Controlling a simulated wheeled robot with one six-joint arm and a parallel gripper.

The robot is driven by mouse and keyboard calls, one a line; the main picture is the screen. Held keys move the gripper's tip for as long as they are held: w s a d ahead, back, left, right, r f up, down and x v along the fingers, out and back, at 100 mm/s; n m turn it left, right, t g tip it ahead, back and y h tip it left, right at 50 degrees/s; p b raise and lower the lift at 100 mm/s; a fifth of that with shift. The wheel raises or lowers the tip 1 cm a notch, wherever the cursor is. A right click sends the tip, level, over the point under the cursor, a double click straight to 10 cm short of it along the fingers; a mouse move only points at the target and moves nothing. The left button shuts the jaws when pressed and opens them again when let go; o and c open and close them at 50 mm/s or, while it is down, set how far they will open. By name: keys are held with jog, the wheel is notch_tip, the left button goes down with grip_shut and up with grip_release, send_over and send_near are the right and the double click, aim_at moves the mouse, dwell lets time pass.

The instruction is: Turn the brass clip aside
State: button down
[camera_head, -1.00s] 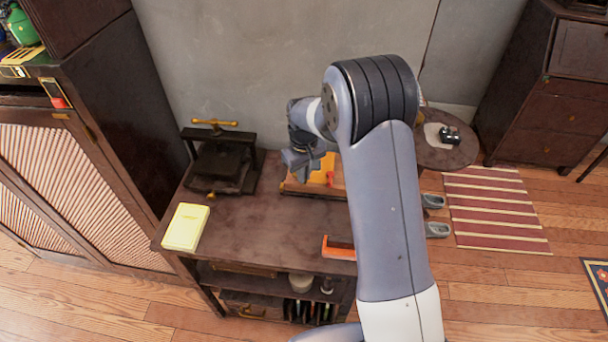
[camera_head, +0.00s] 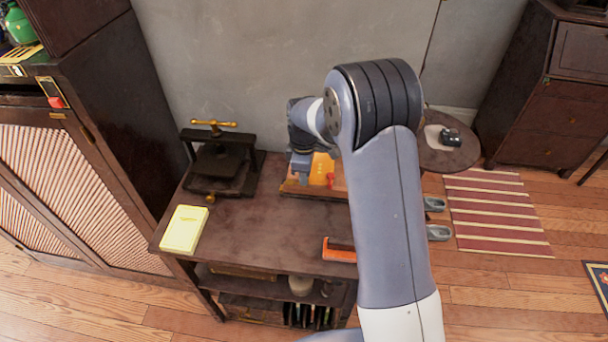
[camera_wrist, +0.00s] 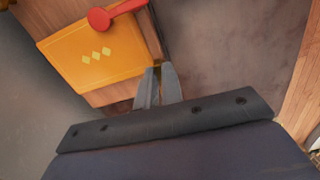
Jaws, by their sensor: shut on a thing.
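A red lever (camera_wrist: 100,19) rests across the box. In the head view the orange box (camera_head: 321,168) is on the bench, partly behind my arm. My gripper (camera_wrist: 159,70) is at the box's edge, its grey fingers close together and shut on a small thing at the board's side. The brass clip is not clearly visible; the fingers hide what they hold.
A black press with a brass handle (camera_head: 214,124) stands left on the bench (camera_head: 245,235). A yellow book (camera_head: 184,230) lies front left, and an orange-red piece (camera_head: 339,250) near the front edge. The bench's middle is clear.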

jog(key=shift+n, duration=0.3)
dwell(0.4)
jog(key=c, duration=1.6)
grip_release()
jog(key=shift+o, duration=0.2)
notch_tip(320, 180, up, 11)
jog(key=shift+f, duration=0.15)
notch_tip(320, 180, down, 11)
jog(key=shift+r, duration=0.1)
